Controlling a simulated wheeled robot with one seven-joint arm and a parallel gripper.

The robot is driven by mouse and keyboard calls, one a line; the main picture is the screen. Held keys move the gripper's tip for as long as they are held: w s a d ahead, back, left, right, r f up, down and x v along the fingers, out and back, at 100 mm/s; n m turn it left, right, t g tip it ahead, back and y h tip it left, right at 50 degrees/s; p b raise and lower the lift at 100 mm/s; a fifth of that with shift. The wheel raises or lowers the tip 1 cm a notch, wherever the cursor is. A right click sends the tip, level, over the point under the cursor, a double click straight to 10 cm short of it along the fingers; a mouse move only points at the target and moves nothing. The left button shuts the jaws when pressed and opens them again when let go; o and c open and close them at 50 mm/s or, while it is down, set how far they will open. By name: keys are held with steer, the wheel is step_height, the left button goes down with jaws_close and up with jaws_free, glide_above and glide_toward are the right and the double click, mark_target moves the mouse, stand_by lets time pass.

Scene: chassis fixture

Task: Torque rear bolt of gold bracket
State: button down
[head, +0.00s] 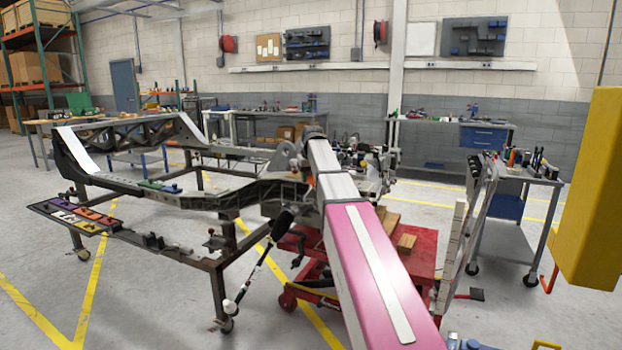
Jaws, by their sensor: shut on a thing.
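The dark chassis frame (235,192) stands on a wheeled metal stand at left and centre. A green bracket-like part (158,186) sits on its near rail. I cannot pick out a gold bracket or its rear bolt; the right end of the frame is partly behind my arm. A long tool, seemingly a torque wrench (262,262), hangs slanted with its black grip up by my arm and its white end low at left. My gripper (292,215) is mostly hidden beside my arm and shut on this wrench. The wrench's tip appears clear of the chassis.
A dark tray (155,243) with purple, orange and other coloured parts runs along the stand's near side. A red cart (420,250) stands behind my arm. A grey wheeled tool table (530,175) and a yellow post (592,190) are at right. The floor at front left is clear.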

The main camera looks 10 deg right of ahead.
steer(key=shift+a+m, duration=0.7)
steer(key=shift+a, duration=0.6)
stand_by(0.6)
steer(key=shift+a, duration=0.35)
steer(key=shift+w+v, duration=0.25)
steer(key=shift+v, duration=0.85)
stand_by(0.6)
steer(key=shift+w+v, duration=0.2)
steer(key=shift+v, duration=0.6)
steer(key=shift+w+v, duration=0.15)
steer(key=shift+v, duration=0.65)
steer(key=shift+w+v, duration=0.2)
steer(key=shift+v, duration=0.55)
steer(key=shift+a+r, duration=0.1)
steer(key=shift+r, duration=0.05)
